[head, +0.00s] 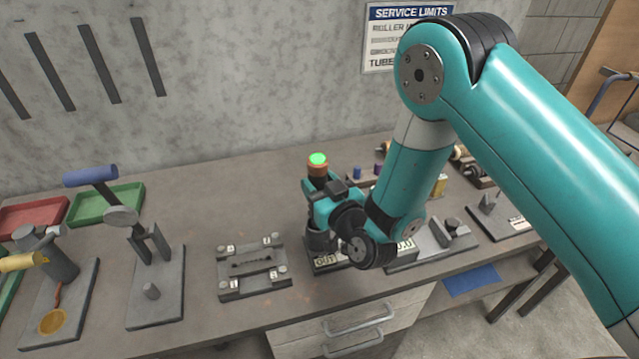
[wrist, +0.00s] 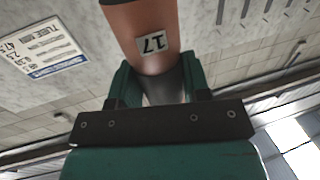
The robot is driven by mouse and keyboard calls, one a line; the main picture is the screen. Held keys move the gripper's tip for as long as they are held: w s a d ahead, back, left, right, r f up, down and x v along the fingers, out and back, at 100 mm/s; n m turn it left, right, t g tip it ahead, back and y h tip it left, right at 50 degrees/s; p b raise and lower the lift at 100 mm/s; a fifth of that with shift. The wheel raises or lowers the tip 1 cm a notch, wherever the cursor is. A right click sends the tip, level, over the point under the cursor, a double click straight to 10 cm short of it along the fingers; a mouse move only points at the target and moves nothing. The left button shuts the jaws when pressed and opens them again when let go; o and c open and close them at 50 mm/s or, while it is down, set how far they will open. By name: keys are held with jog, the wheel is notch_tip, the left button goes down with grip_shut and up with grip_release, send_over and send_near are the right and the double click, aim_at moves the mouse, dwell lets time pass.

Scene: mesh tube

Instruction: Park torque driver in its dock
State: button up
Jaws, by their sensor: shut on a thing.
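My gripper (head: 318,195) is shut on an upright orange-brown cylinder (head: 317,170) with a glowing green top; I take it to be the torque driver. In the wrist view the same cylinder (wrist: 148,30) carries a label reading 17 and sits between the green fingers (wrist: 152,85). Below my gripper a dark round cup (head: 320,241) stands on a base plate with a sign (head: 325,262) that seems to read "OUT"; this may be the dock. My arm hides part of it. I cannot tell whether the driver's lower end is inside the cup.
A slotted grey fixture (head: 252,265) is left of the cup. Further left stand a blue-handled tool on a stand (head: 155,290) and a yellow-handled one (head: 22,262). A green tray (head: 107,204) and a red tray (head: 33,217) lie behind. Bare bench lies behind the slotted fixture.

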jog(key=shift+f+b, duration=3.15)
jog(key=shift+f, duration=0.4)
dwell(2.9)
jog(key=o, duration=1.1)
jog(key=shift+f, duration=0.1)
